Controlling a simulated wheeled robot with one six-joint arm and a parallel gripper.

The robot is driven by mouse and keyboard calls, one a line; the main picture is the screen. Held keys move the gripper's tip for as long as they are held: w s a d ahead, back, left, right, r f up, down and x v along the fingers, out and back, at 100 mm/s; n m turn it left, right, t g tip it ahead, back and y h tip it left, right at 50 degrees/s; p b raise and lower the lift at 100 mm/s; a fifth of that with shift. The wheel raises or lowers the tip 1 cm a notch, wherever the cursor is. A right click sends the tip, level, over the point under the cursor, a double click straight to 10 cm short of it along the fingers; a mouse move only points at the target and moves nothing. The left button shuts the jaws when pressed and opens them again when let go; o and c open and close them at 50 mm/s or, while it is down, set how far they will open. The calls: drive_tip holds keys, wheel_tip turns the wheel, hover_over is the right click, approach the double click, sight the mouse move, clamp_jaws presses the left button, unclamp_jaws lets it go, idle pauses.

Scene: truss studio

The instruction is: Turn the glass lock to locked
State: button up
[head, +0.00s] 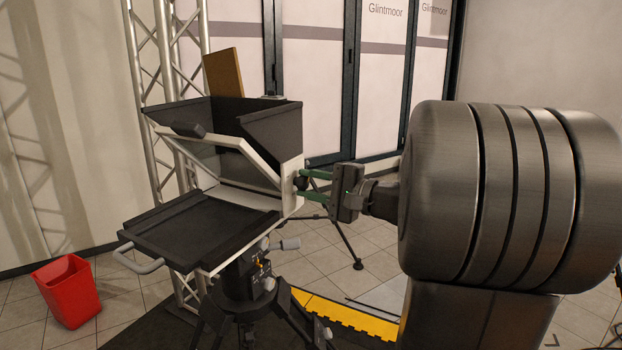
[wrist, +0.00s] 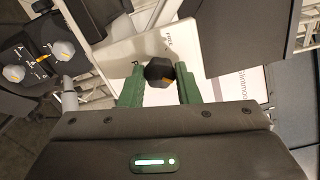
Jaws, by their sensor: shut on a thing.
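The glass lock is a dark faceted knob (wrist: 159,70) on the white side plate (head: 291,186) of a teleprompter. A small yellow mark shows on the knob's lower right in the wrist view. Lettering is printed on the plate above and to the left of the knob, too small to read surely. My gripper (head: 306,185) comes from the right, with its green fingers on either side of the knob, shut on it. The tilted glass (head: 203,152) sits in its white frame under the black hood (head: 240,125).
A black tray (head: 190,226) with a white handle juts out front left. The tripod head (head: 250,275) has levers and knobs close below the plate. A red bin (head: 68,290) stands on the floor at left. A truss (head: 168,60) rises behind.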

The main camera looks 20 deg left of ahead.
drive_tip(key=shift+m, duration=0.6)
drive_tip(key=o, duration=1)
drive_tip(key=shift+c, duration=0.2)
drive_tip(key=s+d+b, duration=0.1)
drive_tip(key=d, duration=1.2)
drive_tip(key=shift+s+d+b, duration=0.2)
drive_tip(key=shift+d+b, duration=0.1)
drive_tip(key=shift+d, duration=0.1)
drive_tip(key=shift+a, duration=0.1)
drive_tip(key=a, duration=0.4)
drive_tip(key=w+a+p, duration=0.1)
drive_tip(key=a, duration=0.4)
drive_tip(key=a+p, duration=0.1)
drive_tip(key=a, duration=0.3)
drive_tip(key=shift+w+a, duration=0.2)
drive_tip(key=shift+a, duration=0.1)
